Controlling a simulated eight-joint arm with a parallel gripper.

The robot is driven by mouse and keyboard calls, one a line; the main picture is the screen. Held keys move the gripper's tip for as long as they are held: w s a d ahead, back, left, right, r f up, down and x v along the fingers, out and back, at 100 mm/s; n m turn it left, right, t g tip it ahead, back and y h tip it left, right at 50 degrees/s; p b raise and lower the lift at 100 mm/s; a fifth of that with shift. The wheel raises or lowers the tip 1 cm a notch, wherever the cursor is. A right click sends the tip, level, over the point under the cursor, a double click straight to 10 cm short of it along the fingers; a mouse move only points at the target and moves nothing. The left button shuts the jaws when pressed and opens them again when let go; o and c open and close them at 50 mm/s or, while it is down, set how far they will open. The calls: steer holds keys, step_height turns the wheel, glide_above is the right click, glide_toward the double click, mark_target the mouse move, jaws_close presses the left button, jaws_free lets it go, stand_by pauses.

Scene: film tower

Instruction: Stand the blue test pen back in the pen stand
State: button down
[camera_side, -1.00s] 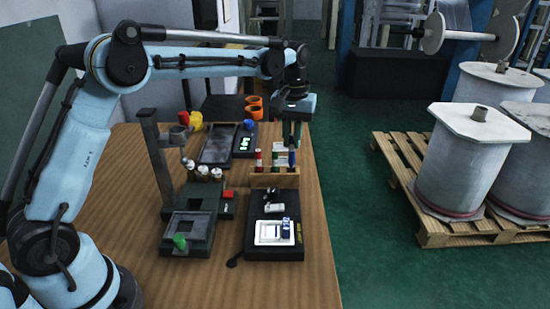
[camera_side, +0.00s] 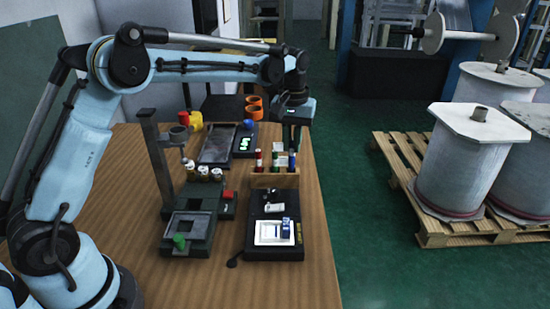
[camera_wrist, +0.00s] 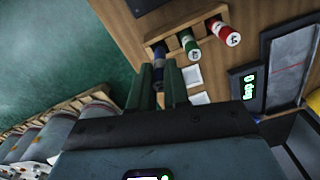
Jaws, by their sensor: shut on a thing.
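The blue test pen (camera_side: 292,160) is upright between the fingers of my gripper (camera_side: 293,148), at the right end of the wooden pen stand (camera_side: 275,181). My gripper is shut on it from above. Its lower part meets the stand's top; I cannot tell how deep it sits. In the wrist view, the blue pen (camera_wrist: 159,52) shows beyond the fingertips (camera_wrist: 158,68), in line with the other pens. A red pen (camera_side: 259,160) and a green pen (camera_side: 275,160) stand upright in the stand to the left. My fingers hide the blue pen's upper part.
A black device with a white tray (camera_side: 275,232) lies in front of the stand. A dark fixture with a post (camera_side: 156,165) and several small bottles stands to the left. A display unit (camera_side: 243,140) lies behind. The table's right edge is close to the stand.

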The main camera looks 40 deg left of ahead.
steer(key=shift+f, duration=0.3)
steer(key=shift+f, duration=0.3)
steer(key=shift+f, duration=0.25)
steer(key=shift+c, duration=2.4)
jaws_free()
steer(key=shift+r, duration=0.1)
steer(key=shift+r, duration=3.45)
